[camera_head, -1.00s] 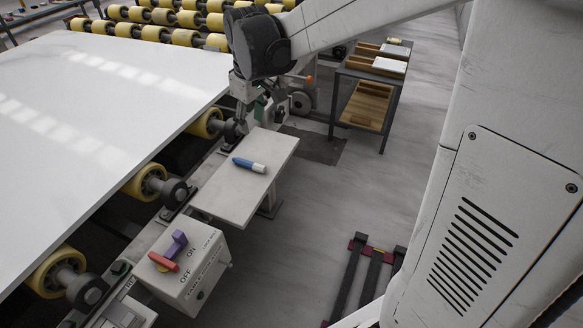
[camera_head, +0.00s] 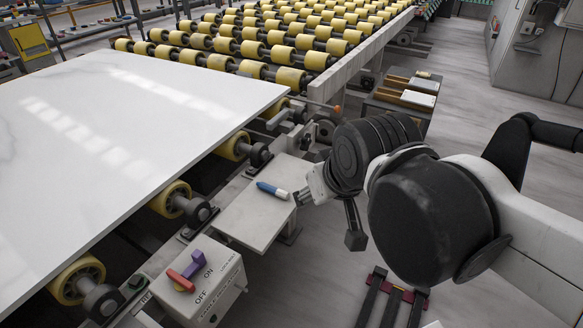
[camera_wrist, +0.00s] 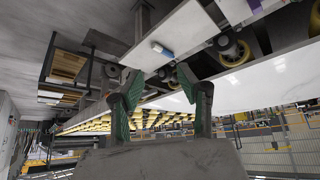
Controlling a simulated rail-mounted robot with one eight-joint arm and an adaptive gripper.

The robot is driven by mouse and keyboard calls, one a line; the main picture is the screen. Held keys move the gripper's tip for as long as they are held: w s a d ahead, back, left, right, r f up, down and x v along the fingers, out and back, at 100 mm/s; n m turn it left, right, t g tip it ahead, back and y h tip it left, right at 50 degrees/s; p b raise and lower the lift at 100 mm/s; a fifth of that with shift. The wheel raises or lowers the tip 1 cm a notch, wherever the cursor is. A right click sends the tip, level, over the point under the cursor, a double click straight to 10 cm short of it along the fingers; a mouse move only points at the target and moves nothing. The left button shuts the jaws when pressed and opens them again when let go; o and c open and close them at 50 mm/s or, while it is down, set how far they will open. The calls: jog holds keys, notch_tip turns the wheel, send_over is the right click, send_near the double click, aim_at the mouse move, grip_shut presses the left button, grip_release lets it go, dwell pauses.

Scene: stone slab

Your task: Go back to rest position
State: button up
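My gripper shows in the wrist view (camera_wrist: 158,78) with its two green fingers well apart and nothing between them. In the head view my arm's wrist hangs right of the small grey shelf (camera_head: 240,225), and the fingers are mostly hidden there. A blue and white marker (camera_head: 272,190) lies on that shelf, close to my wrist in the picture. The marker also shows in the wrist view (camera_wrist: 162,49), beyond the fingertips and apart from them. The large white stone slab (camera_head: 120,130) lies on the rollers at the left.
A switch box (camera_head: 205,285) with ON and OFF marks and a red and purple handle stands at the front. Yellow rollers (camera_head: 255,50) fill the back. A cart with wooden trays (camera_head: 405,98) stands behind my arm. Open floor lies at the right.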

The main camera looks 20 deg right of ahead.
jog(key=shift+s+f, duration=0.35)
jog(key=shift+s, duration=0.35)
jog(key=shift+r+p, duration=1.15)
jog(key=shift+p, duration=0.05)
